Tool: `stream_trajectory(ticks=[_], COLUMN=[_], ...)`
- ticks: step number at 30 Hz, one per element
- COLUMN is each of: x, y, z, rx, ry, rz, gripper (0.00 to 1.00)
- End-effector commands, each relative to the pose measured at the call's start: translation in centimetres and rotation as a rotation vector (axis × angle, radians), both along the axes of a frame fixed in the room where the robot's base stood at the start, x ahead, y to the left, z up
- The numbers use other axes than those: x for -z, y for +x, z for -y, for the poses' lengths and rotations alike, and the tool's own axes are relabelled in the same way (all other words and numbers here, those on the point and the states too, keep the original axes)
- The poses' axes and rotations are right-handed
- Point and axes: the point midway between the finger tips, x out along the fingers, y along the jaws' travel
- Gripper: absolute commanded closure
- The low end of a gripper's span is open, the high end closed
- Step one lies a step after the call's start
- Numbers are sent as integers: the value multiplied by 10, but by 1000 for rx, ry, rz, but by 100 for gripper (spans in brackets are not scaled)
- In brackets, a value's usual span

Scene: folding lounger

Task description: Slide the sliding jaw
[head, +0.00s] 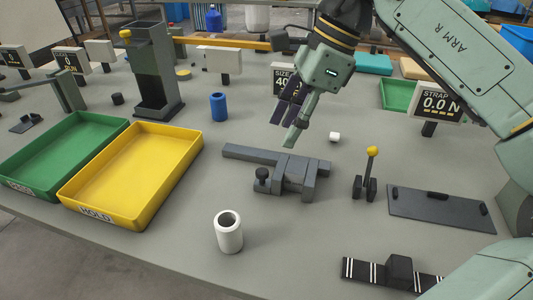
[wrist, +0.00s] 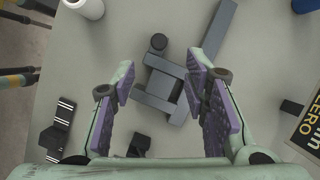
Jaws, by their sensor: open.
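A dark grey caliper-like gauge lies on the table, with a long beam (head: 245,153) and several blocks across it. The block with the black knob (head: 262,175) looks like the sliding jaw (head: 270,187); another jaw block (head: 311,181) is at the beam's right end. My gripper (head: 284,122) is above and behind the gauge, pointing down, open and empty. In the wrist view, the gauge's blocks (wrist: 160,86) and knob (wrist: 158,42) show between and beyond the fingers of my gripper (wrist: 160,75). No contact with the gauge is visible.
A white cup (head: 229,234) stands in front of the gauge. A yellow tray (head: 135,170) and green tray (head: 60,150) are left. A yellow-knobbed lever (head: 371,165) and dark plate (head: 440,208) are right.

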Motion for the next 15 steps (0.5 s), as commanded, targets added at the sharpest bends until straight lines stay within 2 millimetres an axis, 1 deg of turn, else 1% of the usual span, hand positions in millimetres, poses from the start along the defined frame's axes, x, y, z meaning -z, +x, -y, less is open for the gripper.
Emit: stream_trajectory(ticks=[9,15], x=[54,80], y=[-3,-3], z=[-23,-33], rx=[-2,-1], ry=[0,1], rz=[-2,-2], gripper=[59,59])
